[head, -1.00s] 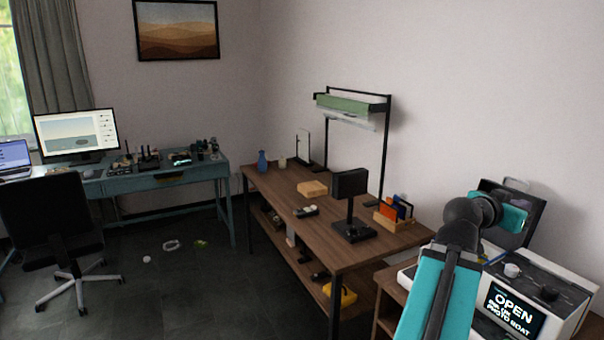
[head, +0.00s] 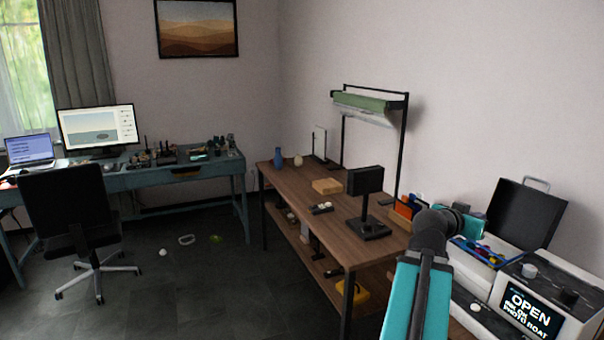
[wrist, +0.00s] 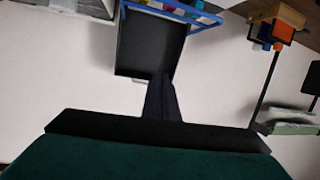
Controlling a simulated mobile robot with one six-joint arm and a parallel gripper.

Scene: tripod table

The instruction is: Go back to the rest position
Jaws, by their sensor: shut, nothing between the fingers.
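My arm shows at the lower right of the head view. It reaches up beside the white machine (head: 560,305). Its teal end part is in front of the machine's left side, and my fingertips cannot be made out there. In the wrist view my gripper (wrist: 162,80) is shut, its dark fingers together with nothing between them. Behind the fingers in that view is the open black lid (wrist: 143,45), which also stands upright in the head view (head: 525,212). No contact with the lid can be made out.
A blue tray (head: 485,252) with coloured items is close by my arm. A black chair (head: 75,215) stands left. The dark floor between is largely clear.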

